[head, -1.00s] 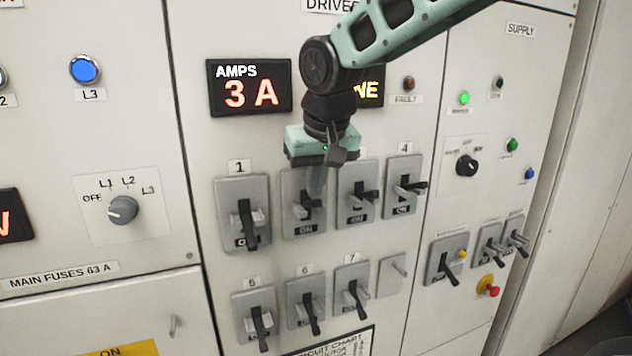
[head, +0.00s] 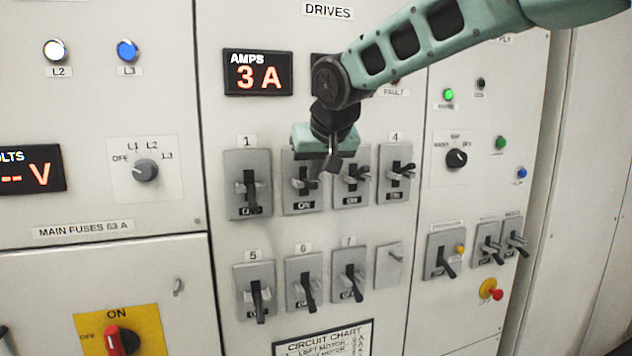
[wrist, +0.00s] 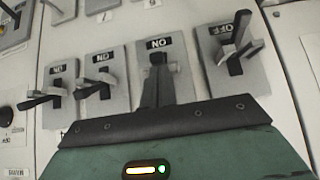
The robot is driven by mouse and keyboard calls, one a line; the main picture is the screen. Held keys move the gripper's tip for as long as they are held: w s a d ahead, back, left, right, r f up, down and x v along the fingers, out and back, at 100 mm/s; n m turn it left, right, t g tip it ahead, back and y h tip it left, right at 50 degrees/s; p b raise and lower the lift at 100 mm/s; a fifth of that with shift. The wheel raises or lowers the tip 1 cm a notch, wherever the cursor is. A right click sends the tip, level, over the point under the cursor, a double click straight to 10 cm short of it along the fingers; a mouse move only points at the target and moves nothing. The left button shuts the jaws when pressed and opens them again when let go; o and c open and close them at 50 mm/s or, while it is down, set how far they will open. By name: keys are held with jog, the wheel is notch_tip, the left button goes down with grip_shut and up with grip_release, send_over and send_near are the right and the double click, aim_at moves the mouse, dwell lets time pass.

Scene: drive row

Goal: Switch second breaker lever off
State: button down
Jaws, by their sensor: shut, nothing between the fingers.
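The second breaker (head: 293,204) is in the top row of the drives panel, right of the one labelled 1. Its label reads ON in the head and wrist views. Its dark lever (head: 301,172) is partly hidden by my gripper (head: 315,180), which is shut and empty in front of the breaker's right side. In the wrist view the second breaker (wrist: 181,72) is upside down at the middle. My dark fingers (wrist: 155,82) overlap its lever there, so I cannot tell whether they touch it.
Breaker 1 (head: 238,200), at left, has its lever down and reads OFF in the wrist view (wrist: 222,60). Breakers 3 (head: 343,200) and 4 (head: 398,193) stand close at right, labelled ON. Breakers 5 (head: 245,280), 6 (head: 294,270) and 7 (head: 340,265) sit below.

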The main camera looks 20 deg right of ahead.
jog(key=shift+s+f+t+b, duration=0.15)
jog(key=shift+f+t+b, duration=0.15)
jog(key=shift+b, duration=0.45)
jog(key=shift+r, duration=0.15)
jog(key=shift+r+p, duration=0.5)
jog(key=shift+r, duration=0.2)
